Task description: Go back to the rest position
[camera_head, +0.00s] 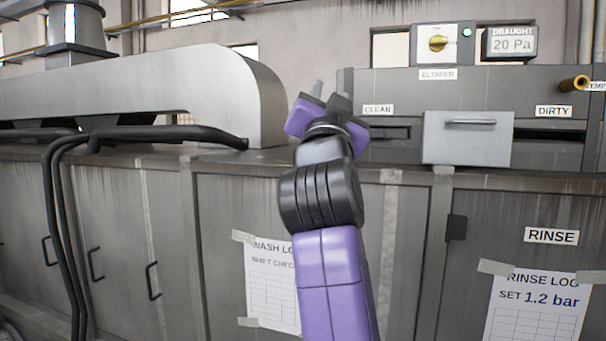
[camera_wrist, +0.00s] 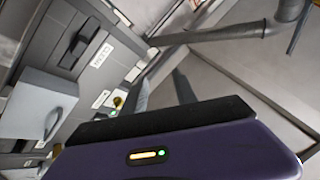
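My purple and black arm rises in the middle of the head view. My gripper (camera_head: 328,92) is at its top, pointing up and away, in front of the grey machine housing near the CLEAN label (camera_head: 378,109). In the wrist view my gripper (camera_wrist: 162,88) shows two grey fingers standing apart with nothing between them. No pan shows in either view.
A dark pipe (camera_head: 165,134) and a large metal hood (camera_head: 150,95) lie left of my arm. Cabinets (camera_head: 125,240) stand below.

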